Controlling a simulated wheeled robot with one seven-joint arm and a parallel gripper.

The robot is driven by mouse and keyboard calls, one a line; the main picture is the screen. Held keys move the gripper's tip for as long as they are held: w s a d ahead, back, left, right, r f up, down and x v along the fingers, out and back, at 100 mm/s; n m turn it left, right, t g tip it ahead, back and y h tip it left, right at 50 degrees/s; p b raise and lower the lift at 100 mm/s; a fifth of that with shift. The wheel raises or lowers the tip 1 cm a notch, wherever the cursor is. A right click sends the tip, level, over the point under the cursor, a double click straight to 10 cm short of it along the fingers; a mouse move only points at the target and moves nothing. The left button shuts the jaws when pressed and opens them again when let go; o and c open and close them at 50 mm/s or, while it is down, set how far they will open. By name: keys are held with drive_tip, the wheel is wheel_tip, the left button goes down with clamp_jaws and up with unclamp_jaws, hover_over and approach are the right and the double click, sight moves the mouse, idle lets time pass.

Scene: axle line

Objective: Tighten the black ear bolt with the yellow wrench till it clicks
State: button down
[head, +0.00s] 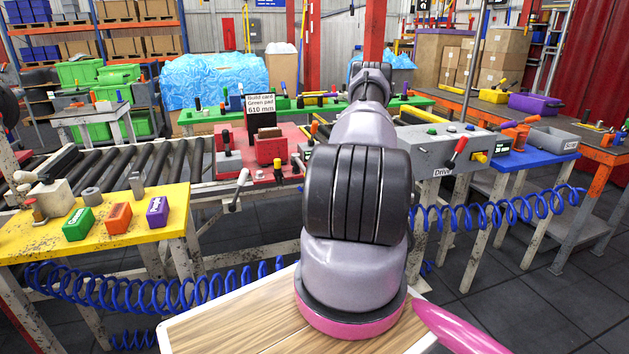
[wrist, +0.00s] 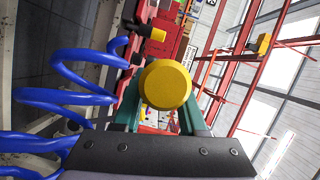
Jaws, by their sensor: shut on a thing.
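My gripper (wrist: 163,108) shows in the wrist view, its two teal fingers on either side of a yellow, round-ended thing. This looks like the end of the yellow wrench (wrist: 166,85), seen end-on, and the gripper is shut on it. The rest of the wrench is hidden behind that end. In the head view my arm hides the gripper and the wrench. I cannot surely pick out the black ear bolt in either view. A red fixture (head: 232,167) stands on the line left of my arm, with several coloured-handled parts on it.
A card (head: 258,104) reads "Green pad 610 mm". A yellow table (head: 40,240) at left holds green, orange and purple boxes. A grey drive box (head: 447,150) stands right of my arm. A blue coiled hose (head: 500,212) hangs in front; it shows close in the wrist view (wrist: 75,97).

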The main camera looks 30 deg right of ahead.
drive_tip(key=shift+f, duration=1.55)
drive_tip(key=shift+a+r, duration=0.1)
drive_tip(key=w+a+m+g+h, duration=0.2)
drive_tip(key=w+a+m+h, duration=0.4)
drive_tip(key=a+h, duration=0.3)
drive_tip(key=shift+w+a+m+h, duration=0.3)
drive_tip(key=shift+w+a, duration=0.45)
drive_tip(key=shift+a, duration=0.9)
idle(2.0)
